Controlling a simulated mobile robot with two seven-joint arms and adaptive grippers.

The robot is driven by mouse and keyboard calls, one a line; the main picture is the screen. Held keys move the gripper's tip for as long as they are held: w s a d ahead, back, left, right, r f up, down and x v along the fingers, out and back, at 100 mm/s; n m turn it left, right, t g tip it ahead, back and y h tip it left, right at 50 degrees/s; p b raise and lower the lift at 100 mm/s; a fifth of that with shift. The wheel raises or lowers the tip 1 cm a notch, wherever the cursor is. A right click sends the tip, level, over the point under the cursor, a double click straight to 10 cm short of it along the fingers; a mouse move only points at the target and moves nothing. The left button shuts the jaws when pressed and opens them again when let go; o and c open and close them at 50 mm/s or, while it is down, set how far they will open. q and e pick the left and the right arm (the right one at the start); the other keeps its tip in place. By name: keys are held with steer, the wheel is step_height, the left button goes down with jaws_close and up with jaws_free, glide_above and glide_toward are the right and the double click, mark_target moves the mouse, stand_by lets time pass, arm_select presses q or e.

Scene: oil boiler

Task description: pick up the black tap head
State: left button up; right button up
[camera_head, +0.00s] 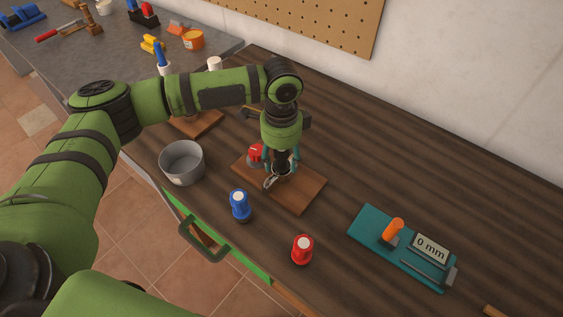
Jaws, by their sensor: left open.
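My left gripper (281,166) points straight down over a brown wooden board (305,190) on the dark workbench. Its fingers are open, low over the board, around a small assembly with a bright metal part (270,182) at its front. A red part (256,152) sits just left of the fingers. A dark shape shows between the fingers; I cannot tell whether it is the black tap head or part of the gripper. No black tap head is clearly visible elsewhere. My right gripper is not in view.
A grey metal pot (182,163) stands left of the board. A blue bottle (240,206) and a red bottle (302,249) stand in front. A teal gauge with an orange handle (393,231) lies to the right. A green drawer (250,262) is below the bench edge. The bench's right rear is clear.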

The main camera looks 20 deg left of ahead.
arm_select(q)
steer(key=c, duration=0.9)
jaws_close()
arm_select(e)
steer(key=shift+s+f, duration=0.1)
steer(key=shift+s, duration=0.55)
arm_select(q)
steer(key=shift+r, duration=0.1)
